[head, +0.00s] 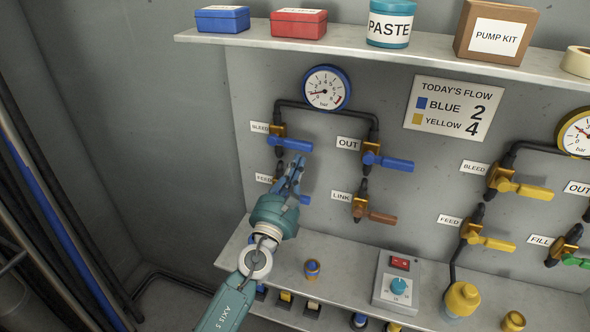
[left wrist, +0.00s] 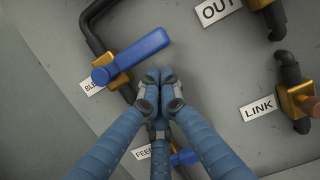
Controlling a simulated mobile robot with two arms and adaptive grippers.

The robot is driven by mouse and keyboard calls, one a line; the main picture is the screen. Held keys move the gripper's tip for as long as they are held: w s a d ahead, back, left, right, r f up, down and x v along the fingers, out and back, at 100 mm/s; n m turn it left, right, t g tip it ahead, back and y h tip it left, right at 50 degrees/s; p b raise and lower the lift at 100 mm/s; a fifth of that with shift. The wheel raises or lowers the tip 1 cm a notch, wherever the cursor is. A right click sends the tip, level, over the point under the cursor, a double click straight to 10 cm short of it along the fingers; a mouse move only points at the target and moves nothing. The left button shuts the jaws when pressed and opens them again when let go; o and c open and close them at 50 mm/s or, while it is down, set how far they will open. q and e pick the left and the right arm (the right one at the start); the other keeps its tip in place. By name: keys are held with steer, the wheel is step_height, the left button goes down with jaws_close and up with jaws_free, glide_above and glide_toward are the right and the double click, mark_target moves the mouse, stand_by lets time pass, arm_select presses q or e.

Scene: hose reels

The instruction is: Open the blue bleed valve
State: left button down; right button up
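The blue bleed valve has a brass body and a blue lever (head: 294,144), beside a BLEED label (head: 260,127) on the left of the wall panel. Its lever points right, across the vertical pipe. In the left wrist view the lever (left wrist: 143,48) lies just above my fingertips, apart from them as far as I can tell. My left gripper (head: 297,164) is just below the lever; in the left wrist view its fingertips (left wrist: 160,77) are together with nothing between them. The blue feed valve (left wrist: 184,157) is partly hidden behind my fingers. My right gripper is not in view.
The blue OUT valve (head: 388,161) and brown LINK valve (head: 378,215) are to the right. A blue-rimmed gauge (head: 326,88) and a black pipe are above. A shelf (head: 400,53) overhangs the panel; a lower ledge (head: 340,292) carries a control box (head: 396,284).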

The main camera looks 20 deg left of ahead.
arm_select(q)
steer(key=shift+w+r, duration=0.1)
steer(key=shift+r, duration=0.05)
steer(key=shift+d+r+n+y+p, duration=0.25)
steer(key=shift+r+n+y+p, duration=0.25)
steer(key=shift+n, duration=0.5)
